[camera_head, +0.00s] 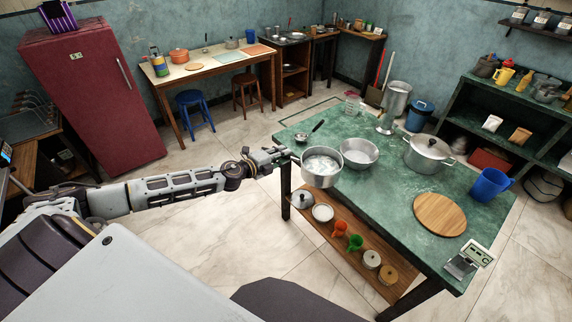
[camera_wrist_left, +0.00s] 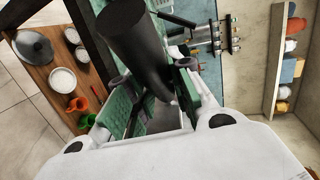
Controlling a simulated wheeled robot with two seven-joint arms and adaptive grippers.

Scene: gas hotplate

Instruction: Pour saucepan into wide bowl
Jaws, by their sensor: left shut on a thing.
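My left gripper (camera_head: 287,157) is shut on the handle of a silver saucepan (camera_head: 322,181) at the left edge of the green table. The saucepan looks about upright, with something pale and glossy inside. In the left wrist view a thick dark handle (camera_wrist_left: 135,45) runs between the fingers of the left gripper (camera_wrist_left: 155,105). The wide bowl (camera_head: 359,154), silver and shallow, stands on the table just right of the saucepan. Its inside looks empty. I cannot tell whether the saucepan touches the table. My right gripper is not in view.
A small black-handled pan (camera_head: 303,137) lies behind the saucepan. A lidded pot (camera_head: 428,154), a blue jug (camera_head: 490,185) and a round wooden board (camera_head: 440,215) stand to the right. Below, a wooden shelf (camera_head: 335,255) holds orange and green funnels and jars. The table's front middle is clear.

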